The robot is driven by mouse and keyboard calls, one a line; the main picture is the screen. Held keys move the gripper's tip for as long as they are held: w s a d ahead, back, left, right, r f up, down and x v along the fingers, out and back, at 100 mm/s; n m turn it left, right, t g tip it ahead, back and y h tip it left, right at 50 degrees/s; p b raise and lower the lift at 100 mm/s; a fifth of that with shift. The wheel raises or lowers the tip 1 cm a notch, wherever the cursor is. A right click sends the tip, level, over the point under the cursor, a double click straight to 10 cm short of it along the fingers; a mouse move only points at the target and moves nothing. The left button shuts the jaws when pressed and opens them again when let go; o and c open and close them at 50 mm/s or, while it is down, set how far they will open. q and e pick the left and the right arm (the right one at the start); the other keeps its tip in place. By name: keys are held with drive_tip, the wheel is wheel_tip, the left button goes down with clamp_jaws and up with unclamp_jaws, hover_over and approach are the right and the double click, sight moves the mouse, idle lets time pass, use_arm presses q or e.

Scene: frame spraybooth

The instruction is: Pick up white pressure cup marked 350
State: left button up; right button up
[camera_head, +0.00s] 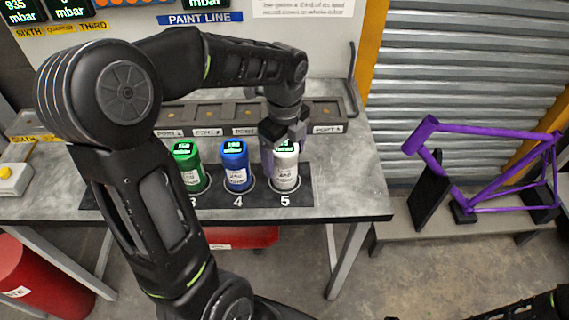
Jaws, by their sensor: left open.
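The white pressure cup (286,172) stands upright at the place numbered 5 on the dark strip of the bench. Its small screen is partly covered, so I cannot read its number fully. My left gripper (286,143) is open at the top of the white cup, with its fingers pointing down around the cup's upper part. I cannot tell whether the fingers touch it. My right gripper does not show; only a dark part of my body shows at the bottom right.
A blue cup (236,167) stands at place 4, close left of the white one, and a green cup (187,168) is left of that. A row of labelled bays (207,116) lies behind. A purple bike frame (477,178) stands on the right, with shutters behind.

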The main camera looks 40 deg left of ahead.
use_arm(q)
wheel_tip(320, 180, down, 3)
drive_tip(key=shift+f, duration=0.2)
drive_tip(key=shift+c, duration=0.5)
clamp_jaws()
idle(0.7)
drive_tip(key=shift+w+r, duration=0.1)
